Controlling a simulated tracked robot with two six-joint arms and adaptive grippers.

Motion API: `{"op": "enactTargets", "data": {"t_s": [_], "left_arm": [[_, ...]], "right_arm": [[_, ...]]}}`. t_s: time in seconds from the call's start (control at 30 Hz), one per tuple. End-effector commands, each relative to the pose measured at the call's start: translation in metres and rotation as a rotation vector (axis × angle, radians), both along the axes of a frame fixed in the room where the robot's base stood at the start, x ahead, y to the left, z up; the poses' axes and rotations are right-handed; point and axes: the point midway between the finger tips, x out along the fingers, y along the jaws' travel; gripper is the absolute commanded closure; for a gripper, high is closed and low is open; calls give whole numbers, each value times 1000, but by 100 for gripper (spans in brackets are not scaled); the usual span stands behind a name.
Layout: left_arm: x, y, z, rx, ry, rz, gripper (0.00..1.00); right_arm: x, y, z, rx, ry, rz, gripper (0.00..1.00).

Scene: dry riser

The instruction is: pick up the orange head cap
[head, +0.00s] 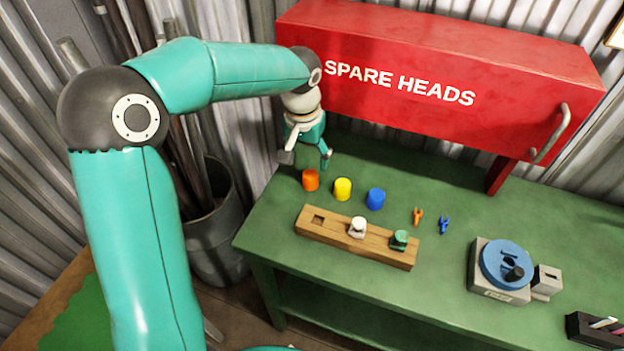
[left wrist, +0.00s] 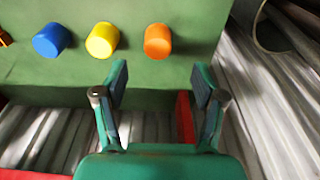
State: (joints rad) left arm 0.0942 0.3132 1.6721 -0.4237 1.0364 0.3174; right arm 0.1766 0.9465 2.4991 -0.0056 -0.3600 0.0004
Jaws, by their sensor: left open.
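The orange head cap (head: 311,180) stands on the green bench at the left end of a row of caps. My left gripper (head: 306,160) is open and empty, just behind and above the orange cap. In the left wrist view the orange cap (left wrist: 158,40) lies beyond the fingertips of the open gripper (left wrist: 160,85), roughly centred between them. The fingers are apart from the cap. My right gripper is not in view.
A yellow cap (head: 342,189) and a blue cap (head: 375,199) stand to the right of the orange one. A wooden block (head: 330,231) with small heads lies in front. The red SPARE HEADS box (head: 440,60) is behind. A blue-topped device (head: 500,270) stands at right.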

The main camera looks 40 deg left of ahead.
Motion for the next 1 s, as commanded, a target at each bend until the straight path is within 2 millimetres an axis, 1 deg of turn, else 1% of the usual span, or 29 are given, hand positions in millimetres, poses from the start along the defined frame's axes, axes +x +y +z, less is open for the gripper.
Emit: {"op": "enactTargets", "data": {"t_s": [0.03, 0.1, 0.37, 0.6, 0.7, 0.8, 0.97, 1.0], "left_arm": [[0, 1, -10, 0, 4, 1, 30], [2, 1, -19, 1, 2, 1, 30], [4, 1, -34, 1, 1, 1, 30], [12, 0, -66, 0, 3, 2, 30], [13, 1, -76, 0, 2, 1, 30], [13, 1, -79, 0, 0, 2, 30], [14, 1, -79, 0, -1, 2, 30], [14, 1, -79, 0, -1, 2, 34]], "right_arm": [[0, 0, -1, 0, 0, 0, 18], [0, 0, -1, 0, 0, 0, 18], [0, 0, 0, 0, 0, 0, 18], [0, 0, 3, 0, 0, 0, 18], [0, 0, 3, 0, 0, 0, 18], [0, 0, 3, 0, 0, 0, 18], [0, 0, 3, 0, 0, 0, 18], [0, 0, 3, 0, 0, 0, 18]]}}
